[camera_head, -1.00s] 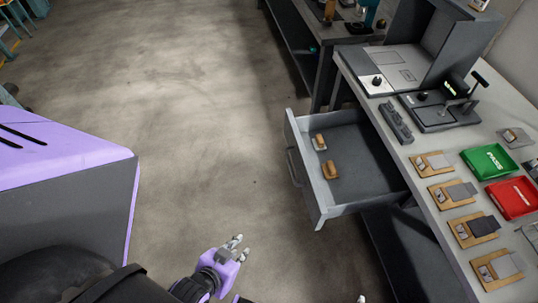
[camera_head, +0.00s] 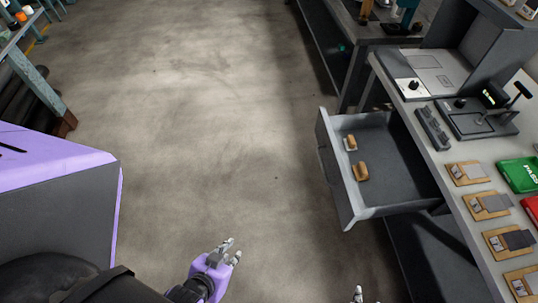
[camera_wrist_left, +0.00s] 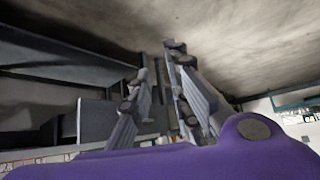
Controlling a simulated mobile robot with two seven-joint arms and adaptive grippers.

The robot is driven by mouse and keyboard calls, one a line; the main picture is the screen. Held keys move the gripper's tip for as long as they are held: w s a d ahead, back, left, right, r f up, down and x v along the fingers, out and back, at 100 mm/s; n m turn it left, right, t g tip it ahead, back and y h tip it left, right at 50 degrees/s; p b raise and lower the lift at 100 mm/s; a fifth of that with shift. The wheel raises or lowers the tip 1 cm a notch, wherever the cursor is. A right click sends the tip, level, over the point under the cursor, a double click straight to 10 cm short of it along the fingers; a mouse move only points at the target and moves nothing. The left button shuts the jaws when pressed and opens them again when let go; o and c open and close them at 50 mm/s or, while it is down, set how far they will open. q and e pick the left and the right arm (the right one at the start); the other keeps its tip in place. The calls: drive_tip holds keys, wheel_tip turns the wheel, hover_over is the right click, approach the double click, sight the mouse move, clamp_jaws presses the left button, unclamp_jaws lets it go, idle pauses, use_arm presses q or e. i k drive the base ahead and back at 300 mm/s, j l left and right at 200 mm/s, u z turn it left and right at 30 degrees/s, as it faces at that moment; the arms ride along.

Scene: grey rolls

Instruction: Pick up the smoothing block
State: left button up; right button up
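Two small tan blocks lie in the open grey drawer (camera_head: 400,185) in the head view. The farther block (camera_head: 350,142) has a pale part beside it, and the nearer block (camera_head: 361,172) looks plain tan. I cannot tell which is the smoothing block. My left gripper (camera_head: 232,251) is purple with grey fingers. It is over the floor, left of and nearer than the drawer, touching nothing. In the left wrist view its fingers (camera_wrist_left: 160,75) stand apart with nothing between them. Only a fingertip of my right gripper (camera_head: 358,295) shows at the bottom edge.
A grey workbench (camera_head: 455,205) runs along the right, with wooden boards (camera_head: 490,206), a green tray (camera_head: 519,174) and a device with a lever (camera_head: 478,119). The drawer juts out from it over the floor. The floor (camera_head: 220,130) left of the drawer is clear.

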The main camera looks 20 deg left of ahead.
sight(361, 173)
drive_tip(key=z, duration=3.3)
drive_tip(key=u, duration=2.6)
drive_tip(key=i+l+u, duration=0.15)
drive_tip(key=u, duration=0.2)
drive_tip(key=i+l+u, duration=0.2)
drive_tip(key=u, duration=0.2)
drive_tip(key=i+l+u, duration=0.25)
drive_tip(key=l+u, duration=0.25)
drive_tip(key=l, duration=0.25)
